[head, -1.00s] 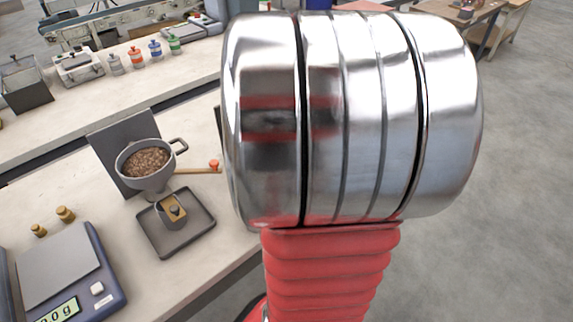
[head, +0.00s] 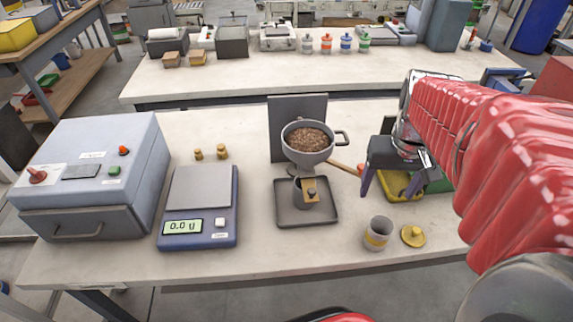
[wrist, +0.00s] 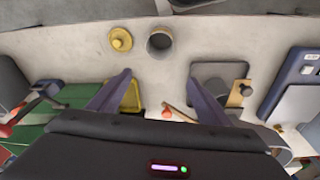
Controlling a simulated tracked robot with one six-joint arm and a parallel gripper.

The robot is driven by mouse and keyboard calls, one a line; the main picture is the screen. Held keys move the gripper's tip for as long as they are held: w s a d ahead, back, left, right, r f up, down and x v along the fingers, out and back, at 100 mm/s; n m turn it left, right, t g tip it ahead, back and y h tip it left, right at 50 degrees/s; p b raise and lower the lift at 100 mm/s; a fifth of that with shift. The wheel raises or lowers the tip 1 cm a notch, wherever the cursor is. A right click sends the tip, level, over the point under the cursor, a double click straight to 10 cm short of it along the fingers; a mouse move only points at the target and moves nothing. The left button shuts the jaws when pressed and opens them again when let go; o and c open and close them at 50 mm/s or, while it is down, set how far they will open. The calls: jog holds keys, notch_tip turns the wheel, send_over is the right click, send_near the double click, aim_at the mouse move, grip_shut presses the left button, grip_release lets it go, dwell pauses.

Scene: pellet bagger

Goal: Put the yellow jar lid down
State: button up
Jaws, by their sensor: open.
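The yellow jar lid (head: 413,236) lies flat, knob up, on the bench near its front edge. It also shows in the wrist view (wrist: 121,39). A grey jar with a yellow band (head: 376,234) stands open just left of the lid in the head view, apart from it. In the wrist view the jar (wrist: 160,41) is right of the lid. My gripper (head: 390,190) is open and empty, fingers pointing down, over the bench behind the jar and lid. In the wrist view its fingers (wrist: 160,76) are spread wide with nothing between them.
A yellow tray (head: 397,184) and a green surface (head: 438,182) lie near my gripper. A hopper of brown pellets (head: 308,140) stands over a grey tray (head: 324,213). A scale reading 0.0 g (head: 200,187) and a grey machine (head: 95,172) are further left.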

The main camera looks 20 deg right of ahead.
jog(key=s+a+r+n+t, duration=0.1)
jog(key=a+n+t, duration=0.1)
jog(key=a, duration=0.8)
jog(key=s+a+r+n+t+y, duration=0.1)
jog(key=a+r+n+t, duration=0.1)
jog(key=a, duration=0.8)
jog(key=shift+r+n, duration=0.3)
jog(key=shift+n, duration=0.1)
